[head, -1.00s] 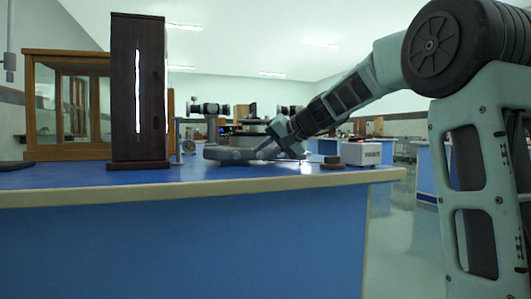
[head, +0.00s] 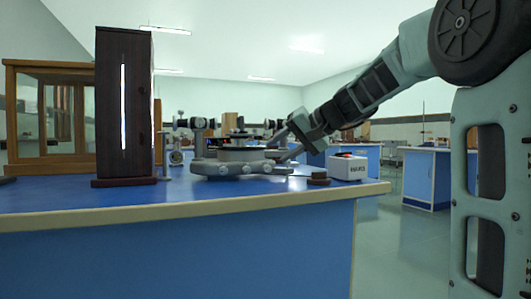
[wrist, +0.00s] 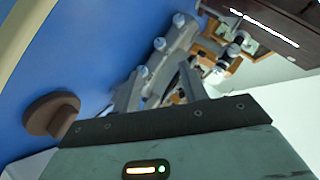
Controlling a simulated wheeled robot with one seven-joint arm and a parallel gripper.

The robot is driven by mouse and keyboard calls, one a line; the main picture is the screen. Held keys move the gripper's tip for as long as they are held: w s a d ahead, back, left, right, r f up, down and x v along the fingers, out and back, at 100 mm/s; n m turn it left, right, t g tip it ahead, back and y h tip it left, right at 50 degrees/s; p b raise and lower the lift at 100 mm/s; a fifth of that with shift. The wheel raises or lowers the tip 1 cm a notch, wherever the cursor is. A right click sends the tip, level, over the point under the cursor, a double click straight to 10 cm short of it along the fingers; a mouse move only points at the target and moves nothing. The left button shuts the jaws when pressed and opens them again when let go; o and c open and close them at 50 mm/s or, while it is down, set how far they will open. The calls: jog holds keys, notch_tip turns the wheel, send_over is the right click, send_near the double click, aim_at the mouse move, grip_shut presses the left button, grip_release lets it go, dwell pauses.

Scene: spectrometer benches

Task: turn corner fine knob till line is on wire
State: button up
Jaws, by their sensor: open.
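The grey spectrometer (head: 215,168) stands on the blue bench, with a round table, a black telescope tube (head: 195,123) and silver knobs low on its base. In the wrist view its grey base arm (wrist: 175,42) carries several silver knobs, one at the upper end (wrist: 179,19) and one nearer my fingers (wrist: 141,72). My gripper (head: 274,150) is open at the instrument's right side. In the wrist view my gripper (wrist: 158,85) has its fingers spread around the lower end of the base. I cannot tell whether they touch it. The line and the wire are not visible.
A tall dark lamp housing (head: 124,105) with a bright slit stands left of the spectrometer. A wood-and-glass case (head: 45,120) is behind it. A small brown round block (head: 318,178) and a white box (head: 347,168) sit right of it. The bench's front strip is clear.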

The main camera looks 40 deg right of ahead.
jog(key=p+v, duration=0.1)
jog(key=v, duration=0.5)
jog(key=shift+s, duration=0.2)
jog(key=shift+d+r, duration=0.1)
